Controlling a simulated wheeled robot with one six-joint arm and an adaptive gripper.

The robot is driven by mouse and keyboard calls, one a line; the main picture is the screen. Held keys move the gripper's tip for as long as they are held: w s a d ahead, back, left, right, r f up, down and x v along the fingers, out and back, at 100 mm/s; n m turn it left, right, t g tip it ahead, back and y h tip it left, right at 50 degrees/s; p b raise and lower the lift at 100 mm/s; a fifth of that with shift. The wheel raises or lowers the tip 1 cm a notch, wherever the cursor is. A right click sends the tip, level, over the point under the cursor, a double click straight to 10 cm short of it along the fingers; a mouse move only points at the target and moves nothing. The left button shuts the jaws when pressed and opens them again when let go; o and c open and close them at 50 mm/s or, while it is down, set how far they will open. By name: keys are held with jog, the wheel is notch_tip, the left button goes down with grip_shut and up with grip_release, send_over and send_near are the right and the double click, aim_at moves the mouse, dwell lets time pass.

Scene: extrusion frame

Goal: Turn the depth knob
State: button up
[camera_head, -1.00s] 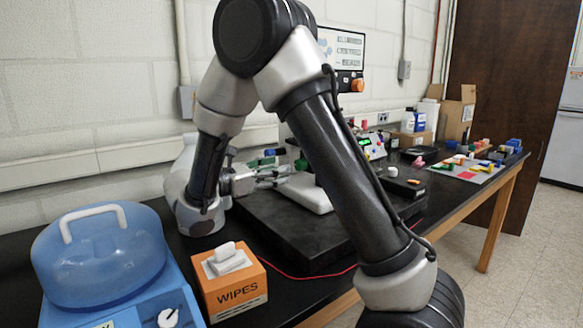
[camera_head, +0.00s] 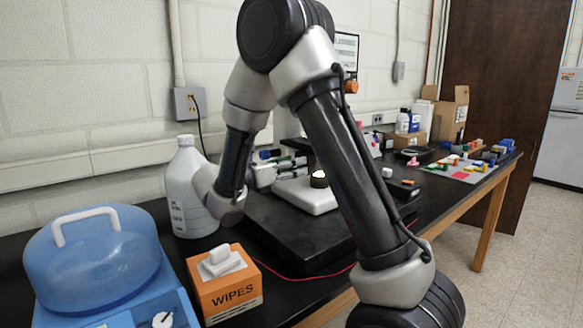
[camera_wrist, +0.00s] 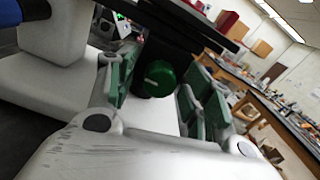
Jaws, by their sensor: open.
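A round green knob (camera_wrist: 158,78) sits on a black instrument part in the wrist view. My gripper (camera_wrist: 162,100) is open, with one green-padded finger to each side of the knob. I see a gap at the knob's right, and I cannot tell whether either pad touches it. In the head view my gripper (camera_head: 286,163) is at the instrument's white base (camera_head: 305,196), partly behind my own arm. The knob cannot be made out clearly there. No label shows which knob sets depth.
A white jug (camera_head: 186,190) stands left of my wrist. An orange wipes box (camera_head: 226,285) and a blue-lidded machine (camera_head: 95,250) are at the front left. A black slab (camera_head: 290,240) carries the white base. Coloured blocks (camera_head: 470,160) lie far right.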

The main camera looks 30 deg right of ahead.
jog(key=shift+c, duration=0.3)
jog(key=c, duration=1)
jog(key=shift+o, duration=0.2)
jog(key=shift+m, duration=0.4)
jog(key=o, duration=1)
jog(key=a, duration=0.3)
jog(key=s+a, duration=0.1)
jog(key=a, duration=0.3)
jog(key=shift+s+a, duration=0.15)
jog(key=shift+s, duration=0.05)
